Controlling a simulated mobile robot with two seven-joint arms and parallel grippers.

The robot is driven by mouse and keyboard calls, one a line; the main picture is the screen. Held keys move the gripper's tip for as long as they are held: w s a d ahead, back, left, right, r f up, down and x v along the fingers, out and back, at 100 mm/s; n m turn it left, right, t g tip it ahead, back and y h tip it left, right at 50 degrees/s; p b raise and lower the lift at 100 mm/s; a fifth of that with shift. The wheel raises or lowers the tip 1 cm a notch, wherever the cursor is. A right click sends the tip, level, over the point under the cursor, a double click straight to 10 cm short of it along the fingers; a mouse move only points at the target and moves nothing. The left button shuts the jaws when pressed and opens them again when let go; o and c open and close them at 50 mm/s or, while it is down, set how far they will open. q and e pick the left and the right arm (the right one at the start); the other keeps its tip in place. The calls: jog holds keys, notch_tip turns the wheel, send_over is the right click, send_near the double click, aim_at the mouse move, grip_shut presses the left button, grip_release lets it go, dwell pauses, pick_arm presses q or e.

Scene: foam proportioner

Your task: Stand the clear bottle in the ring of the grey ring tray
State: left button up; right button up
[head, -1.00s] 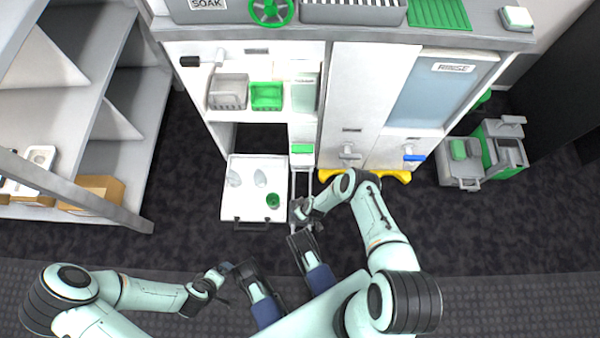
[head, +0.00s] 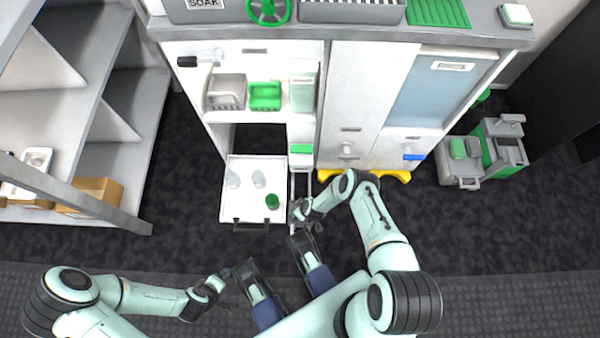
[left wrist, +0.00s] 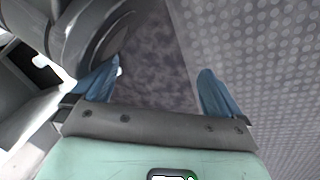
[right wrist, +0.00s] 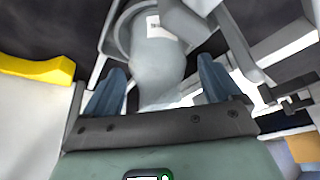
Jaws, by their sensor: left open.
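Two clear bottles (head: 259,179) (head: 232,180) stand in the white pulled-out drawer in the head view. My right gripper (head: 303,214) is over a narrow grey pull-out frame (head: 301,180), right of the drawer. In the right wrist view a grey translucent, bottle-like body (right wrist: 157,68) with a white label lies between the spread fingers, with a grey ring shape (right wrist: 122,38) behind it. I cannot tell whether this is the grey ring tray, or whether the body stands in the ring. My left gripper (head: 222,287) is open and empty above the floor.
A green cup (head: 272,201) stands at the drawer's front right. The white drawer (head: 240,209) juts out from the cabinet. Shelves (head: 60,120) stand at left, and a grey and green machine (head: 490,150) at right. The floor in front is clear.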

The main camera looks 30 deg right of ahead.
pick_arm(q)
jog(key=shift+r, duration=0.1)
